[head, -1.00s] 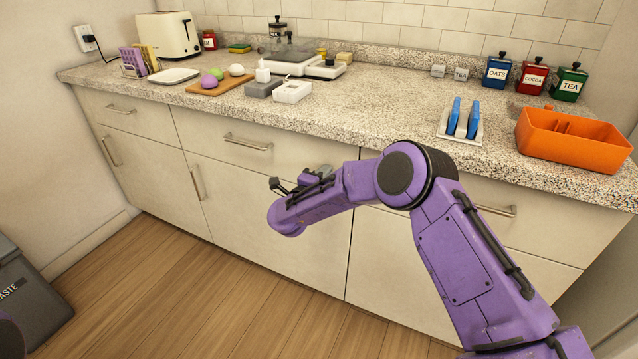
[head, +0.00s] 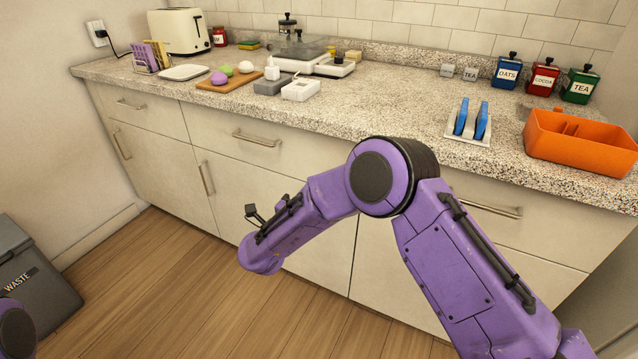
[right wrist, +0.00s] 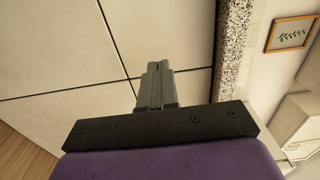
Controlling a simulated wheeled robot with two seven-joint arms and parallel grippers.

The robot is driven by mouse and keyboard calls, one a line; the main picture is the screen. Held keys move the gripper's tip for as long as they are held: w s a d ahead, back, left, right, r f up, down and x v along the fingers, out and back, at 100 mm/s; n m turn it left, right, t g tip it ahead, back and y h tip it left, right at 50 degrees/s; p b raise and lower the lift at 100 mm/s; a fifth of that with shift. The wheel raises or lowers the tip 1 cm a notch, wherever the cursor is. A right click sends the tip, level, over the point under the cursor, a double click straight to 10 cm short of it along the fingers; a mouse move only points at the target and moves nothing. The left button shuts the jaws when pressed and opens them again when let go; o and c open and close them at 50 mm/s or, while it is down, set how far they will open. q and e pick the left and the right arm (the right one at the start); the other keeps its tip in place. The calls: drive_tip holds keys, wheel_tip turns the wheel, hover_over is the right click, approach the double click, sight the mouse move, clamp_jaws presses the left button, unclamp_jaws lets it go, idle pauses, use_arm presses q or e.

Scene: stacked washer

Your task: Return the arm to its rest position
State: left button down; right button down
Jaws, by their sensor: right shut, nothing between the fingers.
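My right arm (head: 320,200) is purple and reaches in from the lower right in the head view. It bends at a round dark joint, and its forearm slopes down to the left in front of the cabinet doors, below the counter top. The right gripper's fingers are hidden in the head view. In the right wrist view the right gripper (right wrist: 157,66) is shut and empty, its two grey fingers together in front of the pale cabinet fronts. Only a small purple and dark part of my left arm (head: 17,330) shows at the lower left of the head view; its gripper is out of view.
The speckled counter (head: 390,105) holds an orange tray (head: 570,158), a rack with blue items (head: 470,135), canisters and a toaster (head: 182,32). Cabinet handles (head: 257,139) stick out. A waste bin (head: 35,275) stands at the left. Wooden floor (head: 190,280) is open between.

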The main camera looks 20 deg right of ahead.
drive_tip(key=s+f+n+y+p, duration=0.4)
drive_tip(key=s+f+n+y, duration=0.6)
drive_tip(key=s+f+n, duration=0.5)
drive_tip(key=s+d+f+n+g+p, duration=0.2)
drive_tip(key=s+d+n+g+p, duration=0.1)
drive_tip(key=s, duration=0.9)
drive_tip(key=s+d+f+n+g+p, duration=0.1)
drive_tip(key=s+d+n+g+p, duration=0.1)
drive_tip(key=s, duration=1.1)
drive_tip(key=d+n+g, duration=0.1)
drive_tip(key=d+g, duration=0.1)
drive_tip(key=shift+d+f+g+y+p, duration=0.25)
drive_tip(key=shift+f+g+y+p, duration=0.15)
